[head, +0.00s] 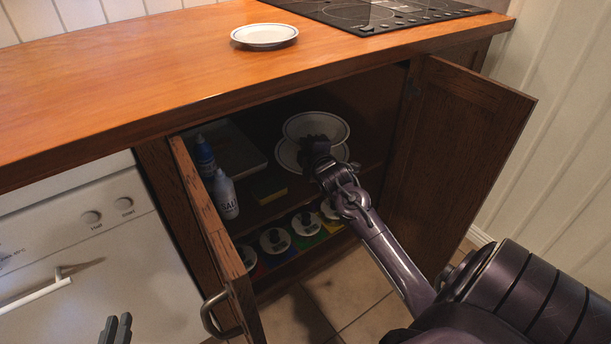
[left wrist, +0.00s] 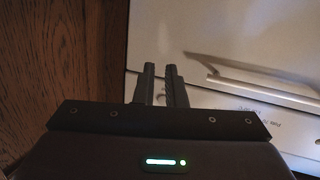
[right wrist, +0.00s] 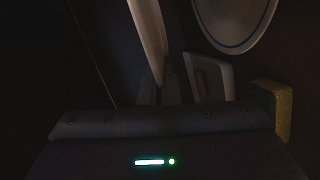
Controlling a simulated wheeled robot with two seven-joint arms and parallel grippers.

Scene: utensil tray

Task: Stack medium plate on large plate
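A white plate (head: 309,121) is in the open cabinet, its rim between the fingers of my right gripper (head: 318,150). In the right wrist view this plate (right wrist: 149,35) shows almost edge-on between the fingertips. Another white plate (head: 287,155) lies below and partly behind it, largely hidden. In the right wrist view a plate with a blue ring (right wrist: 235,20) lies to the right, apart from the held one. Which is medium or large is hard to tell. My left gripper (head: 116,328) is empty, with a narrow gap between its fingers, in front of the dishwasher.
A small plate (head: 265,36) sits on the wooden counter (head: 150,70) near the cooktop (head: 375,12). Bottles (head: 225,195), a yellow sponge (head: 269,188) and a tray (head: 240,150) share the shelf. Open cabinet doors (head: 465,150) stand on both sides. Several jars are below.

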